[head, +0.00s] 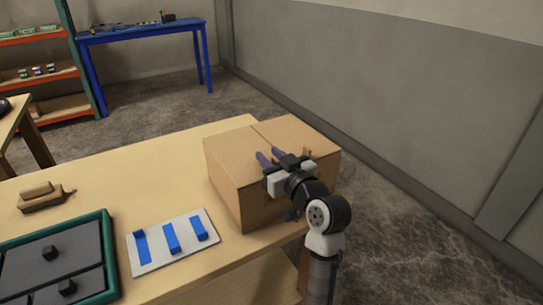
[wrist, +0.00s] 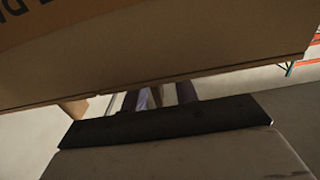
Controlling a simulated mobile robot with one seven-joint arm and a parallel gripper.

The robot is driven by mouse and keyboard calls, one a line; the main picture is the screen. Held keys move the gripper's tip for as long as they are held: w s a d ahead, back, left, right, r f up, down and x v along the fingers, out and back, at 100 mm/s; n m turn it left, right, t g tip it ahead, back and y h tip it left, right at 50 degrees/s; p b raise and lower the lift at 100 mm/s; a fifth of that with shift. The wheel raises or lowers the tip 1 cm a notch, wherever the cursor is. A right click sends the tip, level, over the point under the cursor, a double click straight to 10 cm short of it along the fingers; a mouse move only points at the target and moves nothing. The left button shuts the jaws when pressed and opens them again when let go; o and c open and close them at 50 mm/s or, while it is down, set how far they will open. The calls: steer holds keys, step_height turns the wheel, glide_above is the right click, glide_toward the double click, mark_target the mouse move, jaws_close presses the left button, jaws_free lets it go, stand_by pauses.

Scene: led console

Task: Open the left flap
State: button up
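A cardboard box (head: 228,185) stands at the right end of the wooden table in the head view. Its top shows two flaps lying flat, split by a seam. The left flap (head: 232,145) is left of the seam and the right flap (head: 297,132) is right of it. My gripper (head: 269,156) is at the box's near upper edge, its two dark purple fingers apart with nothing seen between them. Cardboard with dark print fills the top of the wrist view (wrist: 160,45), partly hiding my fingers. I cannot tell whether they touch the box.
A white board with blue blocks (head: 190,256) lies left of the box. A green-rimmed dark panel (head: 82,223) with black knobs and a brown brush-like object (head: 45,203) lie farther left. A wall (head: 400,100) stands beyond the floor to the right.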

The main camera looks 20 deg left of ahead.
steer(key=shift+c, duration=0.3)
jaws_close()
